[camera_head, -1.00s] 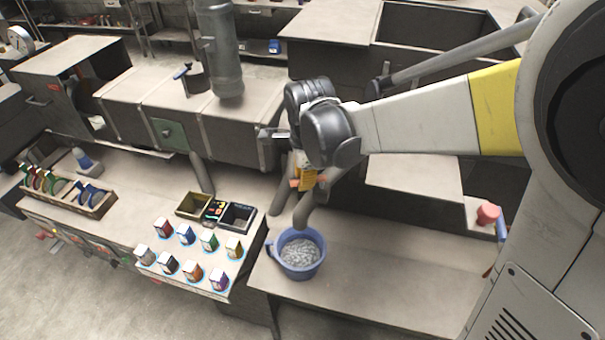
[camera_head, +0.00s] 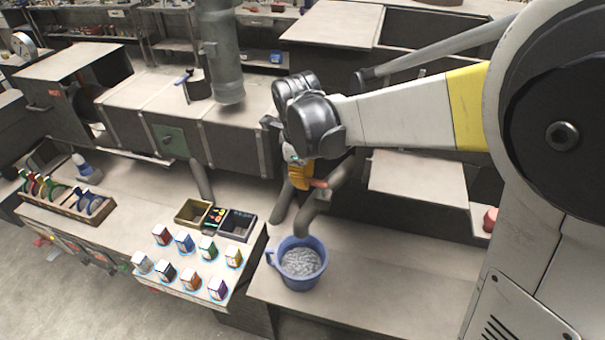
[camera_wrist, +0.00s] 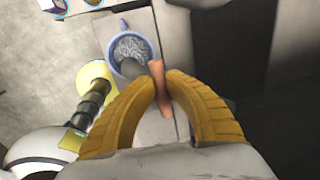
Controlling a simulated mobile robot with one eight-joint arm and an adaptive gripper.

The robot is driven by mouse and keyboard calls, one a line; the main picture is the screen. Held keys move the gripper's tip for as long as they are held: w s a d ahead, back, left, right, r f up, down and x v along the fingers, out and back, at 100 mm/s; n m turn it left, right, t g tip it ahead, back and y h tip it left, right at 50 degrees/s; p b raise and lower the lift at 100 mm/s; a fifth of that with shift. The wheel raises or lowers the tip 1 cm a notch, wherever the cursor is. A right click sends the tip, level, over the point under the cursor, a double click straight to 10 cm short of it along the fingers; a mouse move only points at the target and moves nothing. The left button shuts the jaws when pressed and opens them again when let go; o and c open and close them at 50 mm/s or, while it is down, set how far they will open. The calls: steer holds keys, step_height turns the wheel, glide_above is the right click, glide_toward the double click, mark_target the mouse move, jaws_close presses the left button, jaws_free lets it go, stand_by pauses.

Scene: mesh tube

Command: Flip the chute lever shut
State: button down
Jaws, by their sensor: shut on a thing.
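The chute is a grey forked pipe (camera_head: 308,222) that comes down above a blue bucket (camera_head: 297,287). Its orange lever (camera_head: 320,183) sticks out to the right of my yellow gripper fingers in the head view. My gripper (camera_head: 300,178) is at the upper part of the chute. In the wrist view the yellow fingers (camera_wrist: 162,95) are closed on the orange lever (camera_wrist: 157,70), which shows on both sides of the fingertips. The dark spout end (camera_wrist: 131,68) overlaps the bucket (camera_wrist: 148,42) there. The lever's pivot is hidden.
The bucket holds grey pellets and stands on a bench (camera_head: 375,275). Several small coloured boxes (camera_head: 185,242) and two open trays (camera_head: 236,224) are to the left. A large grey duct (camera_head: 180,130) runs behind. Bare bench lies right of the bucket.

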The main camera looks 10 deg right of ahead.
steer(key=c, duration=1.4)
jaws_free()
steer(key=shift+d, duration=0.1)
steer(key=r, duration=0.4)
steer(key=s+r, duration=0.1)
steer(key=r, duration=0.3)
steer(key=s+a+r, duration=0.1)
steer(key=r, duration=0.2)
steer(key=shift+r, duration=0.4)
